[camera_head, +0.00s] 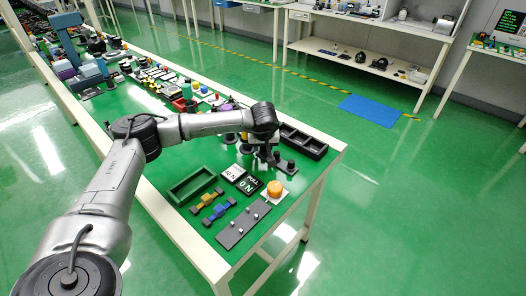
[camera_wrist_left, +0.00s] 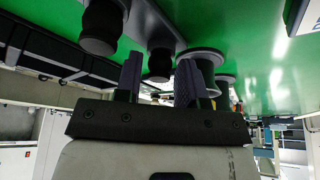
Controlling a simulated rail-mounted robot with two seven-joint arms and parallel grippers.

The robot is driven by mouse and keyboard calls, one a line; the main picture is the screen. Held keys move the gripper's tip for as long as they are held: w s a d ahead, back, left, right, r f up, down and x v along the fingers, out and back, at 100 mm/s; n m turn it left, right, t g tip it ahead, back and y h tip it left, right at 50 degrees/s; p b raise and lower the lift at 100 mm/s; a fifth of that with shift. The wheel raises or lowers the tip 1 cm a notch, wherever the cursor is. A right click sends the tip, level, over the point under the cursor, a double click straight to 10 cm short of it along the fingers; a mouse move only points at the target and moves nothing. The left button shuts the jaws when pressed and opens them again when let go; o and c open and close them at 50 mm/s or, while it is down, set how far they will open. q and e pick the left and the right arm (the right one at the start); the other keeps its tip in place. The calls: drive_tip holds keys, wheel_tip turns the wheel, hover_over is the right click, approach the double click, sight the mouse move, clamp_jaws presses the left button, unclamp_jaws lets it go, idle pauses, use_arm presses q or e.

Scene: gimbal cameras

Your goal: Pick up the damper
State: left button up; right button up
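My left gripper (camera_head: 266,157) hangs over the near end of the green table in the head view. In the left wrist view its two dark purple fingers (camera_wrist_left: 159,75) stand apart. A black round-topped post (camera_wrist_left: 160,62), which may be the damper, shows in the gap between them; I cannot tell whether they touch it. Another black post (camera_wrist_left: 100,28) stands on a grey base to the left, and a grey flanged cylinder (camera_wrist_left: 205,62) is partly behind the right finger. In the head view the arm hides most of this spot. My right gripper is not in view.
A black compartment tray (camera_head: 303,142) lies right of the gripper. A green tray (camera_head: 191,186), black-and-white signs (camera_head: 242,180), an orange button (camera_head: 274,188) and a grey plate with pegs (camera_head: 243,225) lie nearer. Many small parts crowd the table farther back.

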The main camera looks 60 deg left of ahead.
use_arm(q)
drive_tip(key=c, duration=0.7)
drive_tip(key=shift+o, duration=0.2)
drive_tip(key=shift+r, duration=0.1)
